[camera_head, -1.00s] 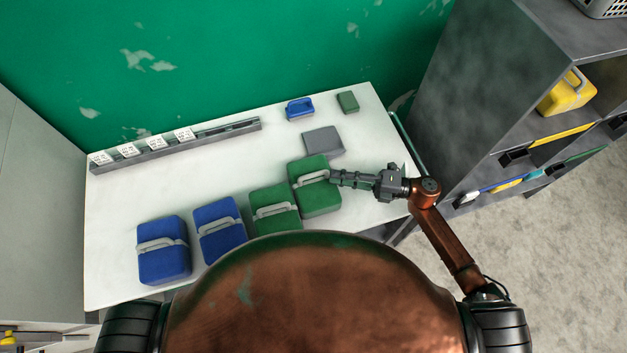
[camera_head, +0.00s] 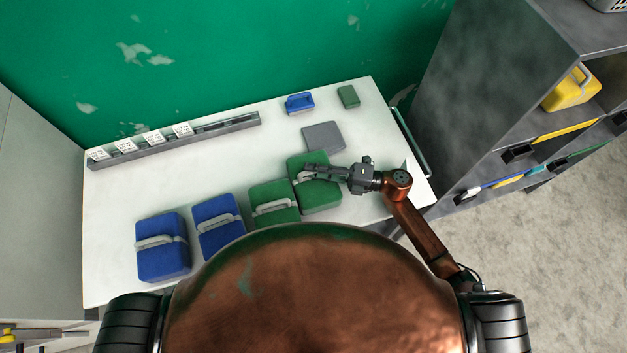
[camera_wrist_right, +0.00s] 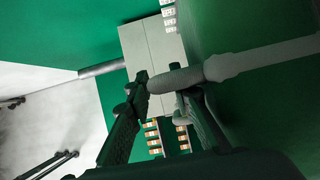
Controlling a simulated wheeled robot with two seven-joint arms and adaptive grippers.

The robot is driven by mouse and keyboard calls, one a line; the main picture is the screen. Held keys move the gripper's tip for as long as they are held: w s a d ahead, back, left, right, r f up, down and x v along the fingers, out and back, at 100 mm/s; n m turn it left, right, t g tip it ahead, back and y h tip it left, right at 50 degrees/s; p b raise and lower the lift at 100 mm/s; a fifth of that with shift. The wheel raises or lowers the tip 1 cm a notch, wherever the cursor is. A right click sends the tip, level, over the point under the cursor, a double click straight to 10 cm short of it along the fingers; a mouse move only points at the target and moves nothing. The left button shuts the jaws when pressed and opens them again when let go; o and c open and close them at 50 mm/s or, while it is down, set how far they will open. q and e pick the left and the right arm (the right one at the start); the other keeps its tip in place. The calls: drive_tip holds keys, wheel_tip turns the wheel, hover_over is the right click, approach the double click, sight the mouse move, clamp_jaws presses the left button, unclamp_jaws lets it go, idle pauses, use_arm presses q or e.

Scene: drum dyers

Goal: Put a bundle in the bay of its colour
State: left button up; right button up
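Two blue bundles (camera_head: 163,260) (camera_head: 218,240) and two green bundles (camera_head: 274,216) (camera_head: 318,198) with pale grey handles lie in a row on the white table. My right gripper (camera_head: 310,172) is over the rightmost green bundle, at its handle. In the right wrist view the handle (camera_wrist_right: 240,65) crosses the fingers (camera_wrist_right: 168,90), which stand apart; no firm hold shows. A yellow bundle (camera_head: 572,90) sits in a bay of the grey shelf at right. Shelf edges carry a yellow strip (camera_head: 566,133), a blue strip (camera_head: 502,186) and a green strip (camera_head: 587,155). My left gripper is out of view.
On the table (camera_head: 125,200) are a grey flat block (camera_head: 323,136), a small blue handled block (camera_head: 300,103), a small green block (camera_head: 348,97) and a rail (camera_head: 225,128) with several white cards. The green wall (camera_head: 250,50) stands behind. The table's left middle is clear.

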drive_tip(key=shift+c, duration=0.5)
clamp_jaws()
idle(0.3)
